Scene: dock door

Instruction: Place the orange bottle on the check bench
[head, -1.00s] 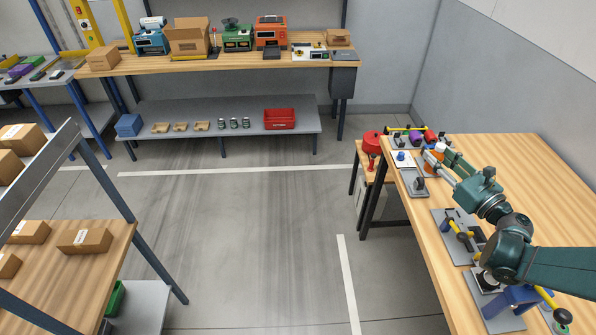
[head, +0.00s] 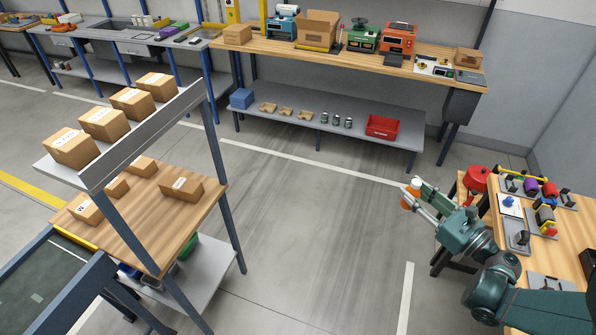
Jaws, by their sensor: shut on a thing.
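The orange bottle (head: 407,201) is in the middle right of the head view, small and partly hidden by the fingers. My gripper (head: 413,192) is shut on it and holds it out over the open floor, clear of the right-hand bench. A long wood-topped bench (head: 345,59) stands along the back wall, with machines, an open carton and small devices on top. Another wood-topped bench (head: 568,250) is at the right, with fixtures on it. I cannot tell from labels which is the check bench.
A rack (head: 140,225) with several cartons stands at the left front. A red can (head: 477,180) sits on a small stand beside the right bench. A red bin (head: 382,127) is on the back bench's lower shelf. The middle floor is clear.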

